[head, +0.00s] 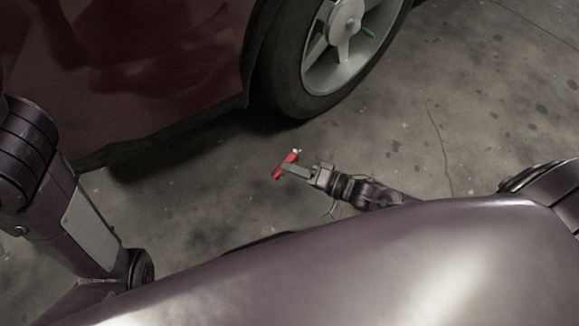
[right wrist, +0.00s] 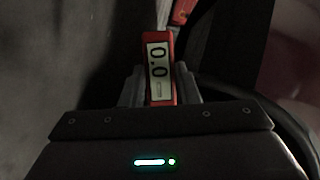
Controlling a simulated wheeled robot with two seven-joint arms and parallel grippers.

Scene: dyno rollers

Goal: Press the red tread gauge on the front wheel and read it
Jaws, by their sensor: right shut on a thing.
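The red tread gauge (head: 285,164) is held in my right gripper (head: 294,170), low over the concrete floor. In the right wrist view the gauge (right wrist: 159,70) sits between the two fingers (right wrist: 160,88), with its display facing the camera and reading what looks like 0.0. The front wheel (head: 318,55) is at the top of the head view, with a black tyre and a pale spoked rim. The gauge is apart from the tyre in the head view. My left arm comes in from the left, but its gripper is not in view.
The dark red car body (head: 130,70) fills the upper left, with its lower sill (head: 165,132) running towards the wheel. A small green thing (head: 368,33) shows at the rim. The stained concrete floor (head: 480,110) is clear to the right of the wheel.

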